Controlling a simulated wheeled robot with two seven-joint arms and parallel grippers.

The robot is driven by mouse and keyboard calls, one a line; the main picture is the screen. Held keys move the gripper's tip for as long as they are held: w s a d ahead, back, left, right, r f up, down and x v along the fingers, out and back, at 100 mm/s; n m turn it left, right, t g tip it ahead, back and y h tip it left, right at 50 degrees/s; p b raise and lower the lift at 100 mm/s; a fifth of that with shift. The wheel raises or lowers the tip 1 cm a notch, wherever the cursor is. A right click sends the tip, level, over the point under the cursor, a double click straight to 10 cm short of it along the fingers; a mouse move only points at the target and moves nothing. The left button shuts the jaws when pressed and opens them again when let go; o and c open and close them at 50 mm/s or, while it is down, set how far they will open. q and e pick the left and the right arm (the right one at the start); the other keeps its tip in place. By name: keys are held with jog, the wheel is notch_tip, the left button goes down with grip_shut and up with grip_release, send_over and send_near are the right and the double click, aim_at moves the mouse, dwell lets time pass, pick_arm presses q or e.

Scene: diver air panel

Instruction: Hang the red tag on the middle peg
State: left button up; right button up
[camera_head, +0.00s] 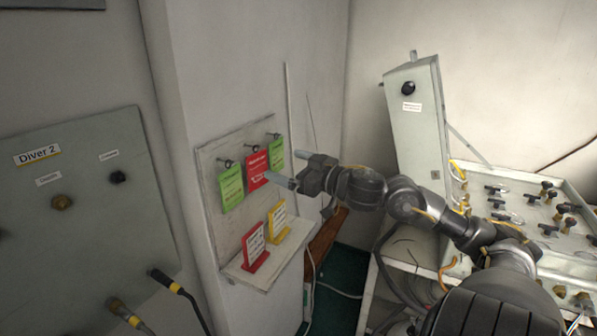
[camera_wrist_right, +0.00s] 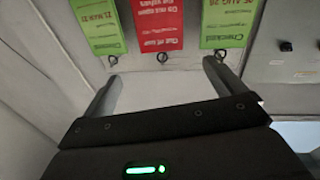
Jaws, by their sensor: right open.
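The red tag (camera_head: 257,166) is on the pegboard between two green tags (camera_head: 231,188), with its top edge at the middle peg (camera_head: 252,149). In the right wrist view, which is upside down, the red tag (camera_wrist_right: 158,22) lies flat against the board by the middle peg (camera_wrist_right: 162,57). Its hole is too small to make out. My right gripper (camera_head: 283,170) is open and empty in front of the red tag. In the wrist view its two fingers stand apart, nothing between them. My left gripper is not in view.
A red tag (camera_head: 256,248) and a yellow tag (camera_head: 277,222) stand on the ledge (camera_head: 240,275) below. The second green tag (camera_head: 276,155) is at the right peg. A Diver 2 panel (camera_head: 80,220) is at left; an open valve case (camera_head: 415,120) is at right.

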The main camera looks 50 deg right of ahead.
jog(key=shift+s+d, duration=0.2)
jog(key=shift+s, duration=0.95)
